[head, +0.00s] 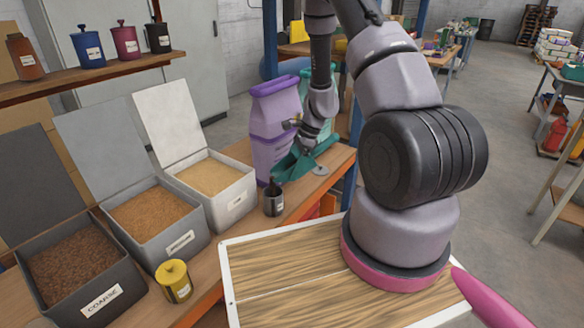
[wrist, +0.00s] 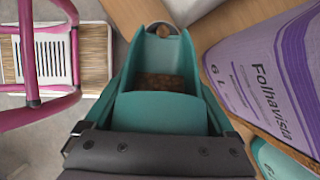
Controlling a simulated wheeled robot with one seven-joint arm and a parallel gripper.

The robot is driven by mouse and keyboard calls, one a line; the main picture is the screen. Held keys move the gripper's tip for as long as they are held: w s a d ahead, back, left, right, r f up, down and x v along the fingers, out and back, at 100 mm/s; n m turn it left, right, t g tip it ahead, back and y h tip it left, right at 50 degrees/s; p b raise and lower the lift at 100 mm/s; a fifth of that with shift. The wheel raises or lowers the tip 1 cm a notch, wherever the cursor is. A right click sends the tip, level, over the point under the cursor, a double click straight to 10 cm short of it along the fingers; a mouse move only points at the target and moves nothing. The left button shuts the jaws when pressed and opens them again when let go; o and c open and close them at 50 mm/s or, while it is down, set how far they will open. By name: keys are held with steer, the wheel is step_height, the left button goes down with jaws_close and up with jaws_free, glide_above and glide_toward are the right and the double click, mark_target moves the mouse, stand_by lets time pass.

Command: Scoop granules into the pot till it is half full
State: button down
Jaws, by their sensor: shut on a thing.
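My gripper (head: 308,140) is shut on a green scoop (head: 291,167), which also shows in the wrist view (wrist: 162,107). Brown granules (wrist: 165,83) lie inside the scoop. The scoop's front end is at a small dark pot (head: 274,204) with a pale label, standing on the bench. In the wrist view the pot's rim (wrist: 163,27) shows just past the scoop's mouth. The scoop hides most of the pot's inside there, so its fill level cannot be told. A dark shape (head: 275,185) shows at the pot's top.
Three open bins hold granules: dark brown in the bin labelled COARSE (head: 98,302), orange-brown in the middle bin (head: 180,240), pale in the far bin (head: 237,203). A purple bag (head: 272,125) stands close behind the scoop.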

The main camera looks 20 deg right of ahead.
steer(key=r+y, duration=0.1)
steer(key=y, duration=0.1)
steer(key=shift+d+r+y, duration=0.15)
steer(key=shift+y, duration=0.15)
steer(key=r+y, duration=0.1)
steer(key=y, duration=0.2)
steer(key=shift+a+r, duration=0.25)
steer(key=shift+r, duration=0.15)
steer(key=shift+d+y, duration=0.15)
steer(key=shift+y, duration=0.25)
